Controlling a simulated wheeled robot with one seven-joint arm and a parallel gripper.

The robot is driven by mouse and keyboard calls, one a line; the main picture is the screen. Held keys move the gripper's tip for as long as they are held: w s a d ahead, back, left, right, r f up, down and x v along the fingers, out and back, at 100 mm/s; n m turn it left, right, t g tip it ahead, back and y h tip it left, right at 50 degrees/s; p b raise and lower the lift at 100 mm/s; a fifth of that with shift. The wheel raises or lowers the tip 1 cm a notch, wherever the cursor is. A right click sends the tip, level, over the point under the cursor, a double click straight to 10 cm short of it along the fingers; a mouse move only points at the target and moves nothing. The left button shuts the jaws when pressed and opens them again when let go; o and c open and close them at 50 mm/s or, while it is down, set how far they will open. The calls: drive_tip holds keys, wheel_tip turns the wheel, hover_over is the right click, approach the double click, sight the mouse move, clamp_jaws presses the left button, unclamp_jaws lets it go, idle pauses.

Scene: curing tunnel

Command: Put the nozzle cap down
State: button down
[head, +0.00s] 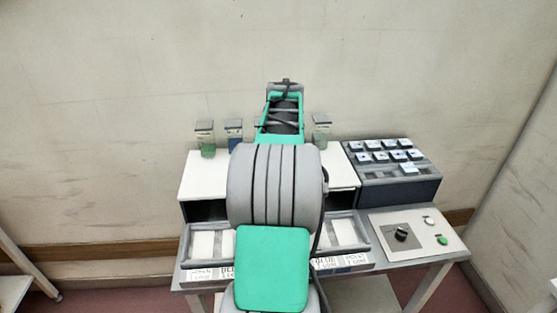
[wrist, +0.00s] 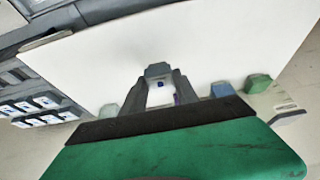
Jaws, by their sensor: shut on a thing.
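My gripper (wrist: 160,80) is at the centre of the wrist view, its two dark fingers closed toward each other. A small dark grey block (wrist: 158,70) sits between the fingertips; it appears to be the nozzle cap. A white patch with a blue spot shows between the fingers, and I cannot tell what it belongs to. Behind the gripper is the plain white shelf top (wrist: 200,42), which also shows in the head view (head: 203,175). I cannot tell whether the cap touches it. In the head view my arm hides the gripper's fingers and the cap.
A dark rack (head: 425,188) of pale tiles is right of the shelf. A control panel (head: 418,233) and labelled trays (head: 350,243) are in front. The shelf's left part looks clear.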

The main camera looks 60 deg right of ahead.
drive_tip(key=x, duration=0.4)
drive_tip(key=shift+d+f+p, duration=0.1)
drive_tip(key=shift+f+p, duration=0.25)
drive_tip(key=shift+f, duration=0.4)
drive_tip(key=c, duration=0.9)
unclamp_jaws()
drive_tip(key=shift+c, duration=0.2)
